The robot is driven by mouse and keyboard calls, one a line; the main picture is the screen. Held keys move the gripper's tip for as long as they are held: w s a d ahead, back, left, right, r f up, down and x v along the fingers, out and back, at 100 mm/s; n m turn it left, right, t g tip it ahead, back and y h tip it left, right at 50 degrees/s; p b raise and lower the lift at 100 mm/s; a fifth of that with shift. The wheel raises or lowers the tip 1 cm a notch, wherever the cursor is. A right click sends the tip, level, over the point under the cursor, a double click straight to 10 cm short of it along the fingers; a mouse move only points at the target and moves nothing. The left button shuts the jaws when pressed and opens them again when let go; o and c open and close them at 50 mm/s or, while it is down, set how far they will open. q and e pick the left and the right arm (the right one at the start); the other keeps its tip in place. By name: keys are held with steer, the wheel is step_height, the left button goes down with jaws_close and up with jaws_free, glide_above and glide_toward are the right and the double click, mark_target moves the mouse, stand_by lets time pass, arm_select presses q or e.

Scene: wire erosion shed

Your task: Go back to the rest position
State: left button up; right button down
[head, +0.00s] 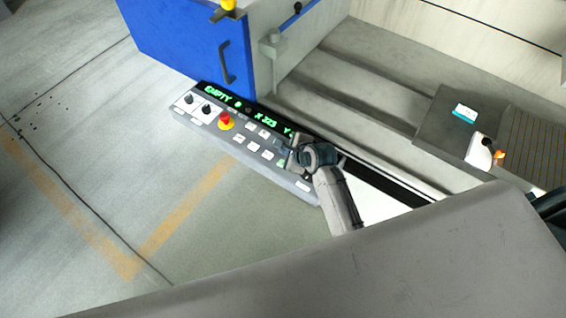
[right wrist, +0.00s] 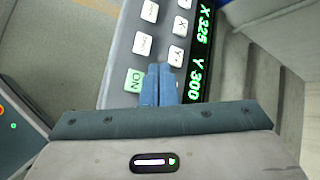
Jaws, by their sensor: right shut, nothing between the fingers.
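My right gripper (head: 284,146) is over the right part of the grey control panel (head: 298,183) in the head view. In the right wrist view its two blue fingers (right wrist: 159,84) are together with nothing between them. They lie over the panel beside a green ON button (right wrist: 134,79); I cannot tell whether they touch the panel. The panel's display reads EMPTY, with X 325 and Y 300 (right wrist: 200,50) in the right wrist view. My left gripper is not in view.
A red and yellow emergency stop (head: 226,121) and two black knobs sit on the panel's left part. Behind it stand a blue cabinet door (head: 190,45) and stepped grey machine ledges. A white bottle (head: 480,152) and a small teal-white box (head: 465,112) stand at right. Open floor lies left.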

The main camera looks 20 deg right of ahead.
stand_by(0.5)
steer(key=s+d+r+n+g+h, duration=0.1)
steer(key=s+d+r+n+g, duration=0.15)
steer(key=s+n, duration=0.65)
steer(key=s+d+r+n+g+h, duration=0.1)
steer(key=s+d+r+n+h, duration=0.2)
steer(key=s+n, duration=0.6)
steer(key=s+d+r+n+g, duration=0.1)
steer(key=s+d+r+n, duration=0.35)
steer(key=s, duration=0.65)
step_height(320, 180, down, 41)
steer(key=d+n+g+b, duration=0.1)
steer(key=d+g+b, duration=0.15)
steer(key=b, duration=0.55)
steer(key=s+f+b, duration=0.3)
steer(key=s+f, duration=0.6)
steer(key=f, duration=0.3)
steer(key=s+d+f+b, duration=0.1)
steer(key=s+f+b, duration=0.2)
steer(key=s+f, duration=0.7)
step_height(320, 180, down, 3)
steer(key=shift+d+r, duration=0.1)
steer(key=shift+d, duration=0.2)
